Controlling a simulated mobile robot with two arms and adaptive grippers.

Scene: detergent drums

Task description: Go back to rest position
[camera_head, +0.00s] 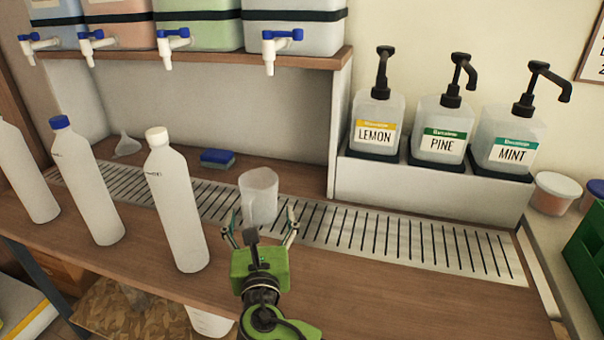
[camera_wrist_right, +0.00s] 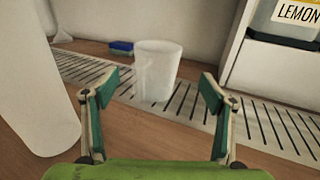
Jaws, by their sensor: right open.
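My right gripper (camera_head: 261,232) is open and empty, its two fingers spread just in front of a white cup (camera_head: 259,190). In the right wrist view, the cup (camera_wrist_right: 157,70) stands upright on the metal drain grate, beyond the open fingertips (camera_wrist_right: 155,80), with a visible gap on either side. The cup looks empty, though its inside is mostly hidden. My left gripper does not show in either view.
White bottles (camera_head: 178,205) stand on the counter left of my right gripper. Drums with blue taps (camera_head: 283,35) sit on a shelf above. Pump dispensers (camera_head: 440,128) stand on a ledge at the right. A blue sponge (camera_head: 217,158) lies behind the grate (camera_head: 400,240). The front right counter is clear.

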